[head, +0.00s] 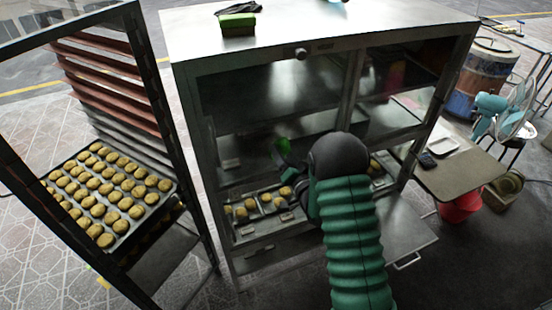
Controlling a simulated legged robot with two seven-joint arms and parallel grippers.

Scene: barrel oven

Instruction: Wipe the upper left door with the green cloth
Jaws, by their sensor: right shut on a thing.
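The metal cabinet's upper left door (262,92) is a dark glass pane in a grey frame, below a small round fitting. My right arm reaches up from the bottom of the head view. The cloth is mostly hidden by the gripper and the dark wrist. I cannot tell whether it touches the glass. My left gripper is not in view.
A green block with a black item (238,20) lies on the cabinet top (330,25). A rack with a tray of buns (110,190) stands at the left. Buns (245,208) sit low in the cabinet. A side table (465,170) and blue fan (490,108) stand at the right.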

